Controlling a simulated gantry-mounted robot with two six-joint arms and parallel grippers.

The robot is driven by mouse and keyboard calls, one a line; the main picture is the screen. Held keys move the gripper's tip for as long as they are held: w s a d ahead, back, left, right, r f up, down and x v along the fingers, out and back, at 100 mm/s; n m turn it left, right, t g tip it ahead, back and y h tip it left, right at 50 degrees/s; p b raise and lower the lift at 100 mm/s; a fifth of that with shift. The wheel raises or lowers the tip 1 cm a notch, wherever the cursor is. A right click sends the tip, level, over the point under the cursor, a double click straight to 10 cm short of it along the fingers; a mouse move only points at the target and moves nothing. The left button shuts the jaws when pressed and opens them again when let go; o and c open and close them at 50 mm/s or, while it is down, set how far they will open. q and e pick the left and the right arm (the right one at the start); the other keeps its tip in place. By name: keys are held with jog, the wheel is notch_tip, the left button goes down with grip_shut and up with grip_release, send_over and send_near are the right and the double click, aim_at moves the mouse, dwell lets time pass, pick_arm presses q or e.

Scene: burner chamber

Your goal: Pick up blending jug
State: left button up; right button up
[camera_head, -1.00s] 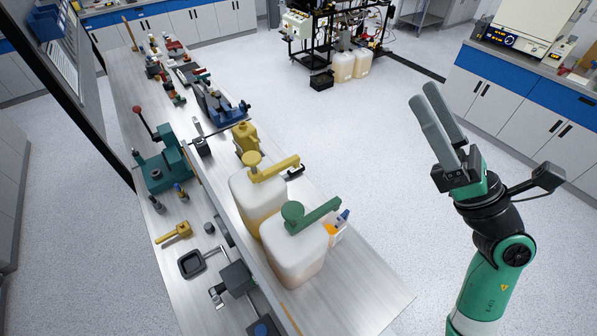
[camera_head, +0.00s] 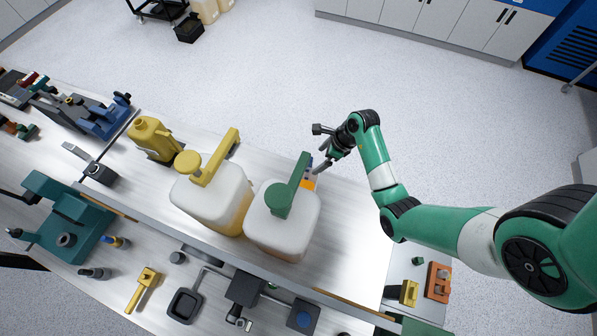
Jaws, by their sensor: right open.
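Two white translucent jugs stand upright side by side on the bench. One has a yellow pump-like top (camera_head: 189,162), with its body (camera_head: 213,198) below. The other has a green top (camera_head: 280,200), with its body (camera_head: 285,226) below. A smaller yellow jug (camera_head: 152,138) stands to their left. I cannot tell which is the blending jug. My right gripper (camera_head: 320,171) is open, pointing down to the left behind the green-topped jug, near a small orange and blue item (camera_head: 308,182). Its fingers look partly edge-on. I see no jug in it. My left gripper is out of view.
A raised ledge (camera_head: 160,225) runs along the bench in front of the jugs. A teal press (camera_head: 68,220), a yellow tool (camera_head: 142,288), a black tray (camera_head: 185,305) and dark blocks (camera_head: 246,289) lie nearer. Bare bench (camera_head: 345,230) is right of the jugs.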

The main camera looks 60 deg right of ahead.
aim_at(308, 170)
jog(key=b+x, duration=0.2)
jog(key=x, duration=0.8)
jog(key=shift+s+a+f+b, duration=0.1)
jog(key=shift+a+f+b, duration=0.15)
jog(key=shift+b, duration=0.1)
jog(key=shift+r, duration=0.1)
grip_shut()
